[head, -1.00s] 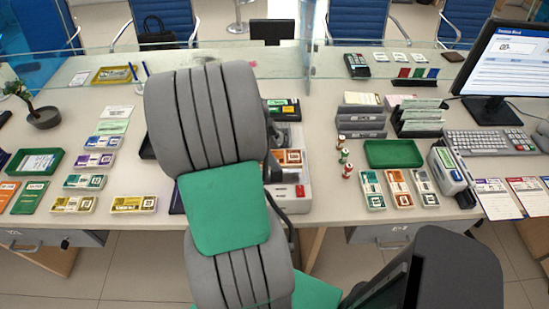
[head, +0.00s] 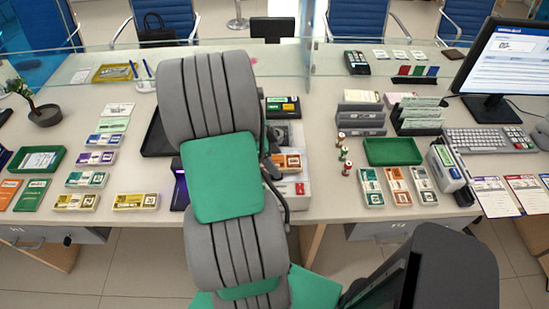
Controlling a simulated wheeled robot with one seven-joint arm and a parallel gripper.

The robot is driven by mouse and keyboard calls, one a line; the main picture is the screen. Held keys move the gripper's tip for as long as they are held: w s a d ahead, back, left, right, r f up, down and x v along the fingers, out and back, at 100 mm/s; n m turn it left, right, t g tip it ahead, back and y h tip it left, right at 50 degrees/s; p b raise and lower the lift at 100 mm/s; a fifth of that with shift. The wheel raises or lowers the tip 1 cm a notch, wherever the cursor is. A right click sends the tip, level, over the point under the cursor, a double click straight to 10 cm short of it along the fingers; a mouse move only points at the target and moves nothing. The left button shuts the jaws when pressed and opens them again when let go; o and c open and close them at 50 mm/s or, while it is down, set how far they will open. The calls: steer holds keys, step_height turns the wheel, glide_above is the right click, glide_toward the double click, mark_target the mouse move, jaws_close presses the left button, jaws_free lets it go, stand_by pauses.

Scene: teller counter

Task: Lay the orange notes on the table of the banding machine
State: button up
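A pack of orange notes (head: 287,162) is at the banding machine (head: 303,207), a pale grey unit with a red switch on its front, just right of my arm. The pack appears to lie on the machine's table, but my arm covers the machine's left part, so I cannot tell exactly how it rests. My grey and green arm fills the middle of the view.
A green tray (head: 392,152), small upright rolls (head: 343,153) and grey racks (head: 361,117) stand right of the machine. A dark tray (head: 155,139) and several note packs (head: 136,201) lie to the left. A glass screen (head: 400,60) runs along the back.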

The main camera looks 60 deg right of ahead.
steer(key=shift+r+p, duration=0.25)
steer(key=shift+p, duration=0.05)
steer(key=shift+w+r+b, duration=0.2)
steer(key=shift+r+b, duration=0.1)
steer(key=b+v, duration=0.1)
steer(key=v, duration=1)
steer(key=w+a+r+n+t+h, duration=0.1)
steer(key=w+a+r+n+t, duration=0.15)
steer(key=w+a+n, duration=0.65)
steer(key=w+a+n+t+y, duration=0.2)
steer(key=a+n+t, duration=0.3)
steer(key=a+n, duration=1.7)
steer(key=a+y, duration=0.1)
steer(key=a, duration=0.3)
steer(key=shift+w+a, duration=0.4)
